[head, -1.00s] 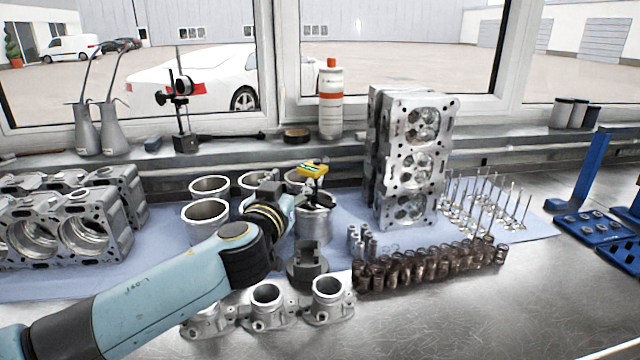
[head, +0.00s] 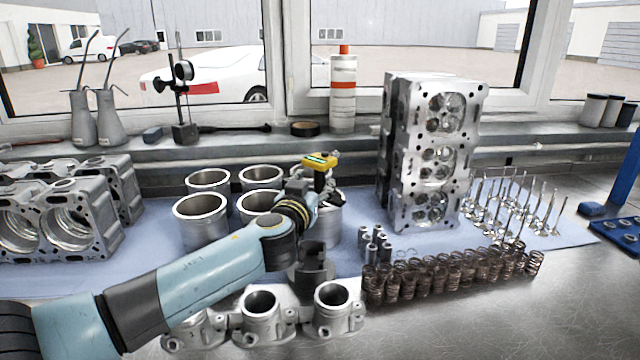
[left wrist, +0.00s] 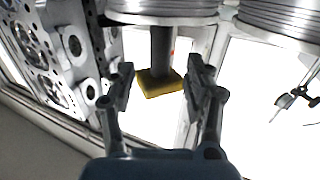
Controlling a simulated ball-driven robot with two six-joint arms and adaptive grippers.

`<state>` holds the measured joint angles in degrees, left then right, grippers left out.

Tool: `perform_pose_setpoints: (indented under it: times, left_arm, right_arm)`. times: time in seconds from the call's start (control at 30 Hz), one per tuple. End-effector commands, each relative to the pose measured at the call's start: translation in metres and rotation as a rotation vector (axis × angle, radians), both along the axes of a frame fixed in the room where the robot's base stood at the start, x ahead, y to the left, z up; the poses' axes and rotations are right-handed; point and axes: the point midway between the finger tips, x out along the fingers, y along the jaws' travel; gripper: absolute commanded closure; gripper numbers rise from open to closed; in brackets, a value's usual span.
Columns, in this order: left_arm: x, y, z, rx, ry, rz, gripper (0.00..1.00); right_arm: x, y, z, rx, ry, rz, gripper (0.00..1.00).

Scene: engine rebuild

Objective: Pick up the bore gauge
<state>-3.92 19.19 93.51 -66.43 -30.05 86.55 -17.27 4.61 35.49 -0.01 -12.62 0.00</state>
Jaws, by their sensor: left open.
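The bore gauge has a yellow head (head: 320,162) with a small greenish display, standing above a metal cylinder liner (head: 328,222) in the head view. In the left wrist view the yellow head (left wrist: 160,85) shows with a dark stem running to a liner. My left gripper (head: 306,182) is beside the gauge head, reaching in from the left. In the left wrist view my left gripper (left wrist: 161,90) is open, with the yellow head seen between its two fingers. I cannot tell whether they touch it. The gauge's lower part is hidden. My right gripper is not in view.
Several liners (head: 201,218) stand left of the gauge. An upright cylinder head (head: 432,155) stands to its right. Valve springs (head: 450,275), small metal pins (head: 375,245) and a dark slotted part (head: 312,262) are in front. Bare bench (head: 500,325) lies at front right.

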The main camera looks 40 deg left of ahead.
Motion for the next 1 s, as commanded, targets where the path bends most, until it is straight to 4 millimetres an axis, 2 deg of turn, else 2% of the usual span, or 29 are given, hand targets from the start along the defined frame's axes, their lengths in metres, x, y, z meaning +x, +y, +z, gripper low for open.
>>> perform_pose_setpoints:
  times: [0.33,0.63,1.0]
  left_arm:
    - [0.043,0.024,-0.001,0.001,0.0,0.001,0.48]
    - [0.046,0.026,-0.003,0.0,0.0,0.0,0.5]
    - [0.046,0.026,-0.003,0.0,0.0,0.0,0.98]
  right_arm:
    - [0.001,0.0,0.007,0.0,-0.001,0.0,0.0]
    - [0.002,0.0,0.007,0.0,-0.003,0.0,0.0]
    - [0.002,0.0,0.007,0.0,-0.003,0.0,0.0]
